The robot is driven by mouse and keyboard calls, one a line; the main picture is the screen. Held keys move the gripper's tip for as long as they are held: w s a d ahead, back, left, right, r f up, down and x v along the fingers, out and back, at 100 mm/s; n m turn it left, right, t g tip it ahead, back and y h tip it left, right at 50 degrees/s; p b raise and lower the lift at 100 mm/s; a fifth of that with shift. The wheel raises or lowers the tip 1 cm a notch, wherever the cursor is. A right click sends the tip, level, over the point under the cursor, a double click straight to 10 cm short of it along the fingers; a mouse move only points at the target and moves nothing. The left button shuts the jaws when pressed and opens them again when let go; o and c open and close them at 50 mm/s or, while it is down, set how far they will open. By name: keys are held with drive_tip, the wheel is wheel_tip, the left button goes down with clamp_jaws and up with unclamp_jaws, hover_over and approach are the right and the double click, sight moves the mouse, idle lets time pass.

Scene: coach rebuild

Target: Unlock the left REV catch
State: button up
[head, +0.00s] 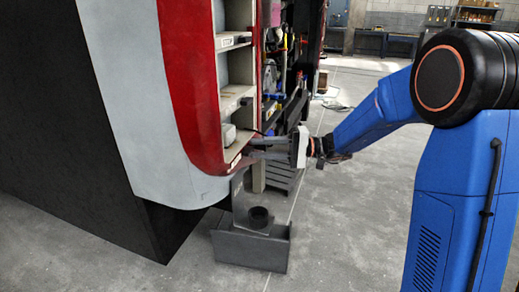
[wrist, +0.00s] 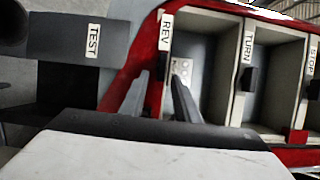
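The compartment labelled REV (wrist: 167,32) is the left one of the red-framed row in the wrist view. A small dark block, which looks like the REV catch (wrist: 162,66), shows at its left edge, partly hidden among my fingers. My gripper (wrist: 161,74) is open, with one finger over the red frame and the other over the compartment opening. I cannot tell whether either finger touches the catch. A pale plate with small holes (wrist: 183,70) shows inside the compartment. In the head view, my gripper (head: 252,147) reaches the lower edge of the coach's open side; the catch is not clear there.
Compartments labelled TURN (wrist: 247,47) and STOP (wrist: 312,60) lie to the right, each with a dark block. A dark panel labelled TEST (wrist: 93,40) is left. A dark bracket (head: 250,248) stands out below the coach (head: 115,90).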

drive_tip(key=d, duration=1.7)
drive_tip(key=shift+w, duration=0.4)
drive_tip(key=shift+f, duration=0.1)
drive_tip(key=s+a+f+h, duration=0.15)
drive_tip(key=s+h, duration=0.25)
drive_tip(key=s, duration=0.6)
drive_tip(key=s+f+h, duration=0.2)
drive_tip(key=s+h, duration=0.3)
drive_tip(key=s, duration=0.5)
drive_tip(key=s+d+f+t+h, duration=0.3)
drive_tip(key=s+d+t+h, duration=0.2)
drive_tip(key=s+d+h, duration=0.4)
drive_tip(key=s+d, duration=0.3)
drive_tip(key=s, duration=0.1)
drive_tip(key=shift+s+d+f+t, duration=0.15)
drive_tip(key=shift+s+d+t, duration=0.2)
drive_tip(key=shift+t, duration=0.05)
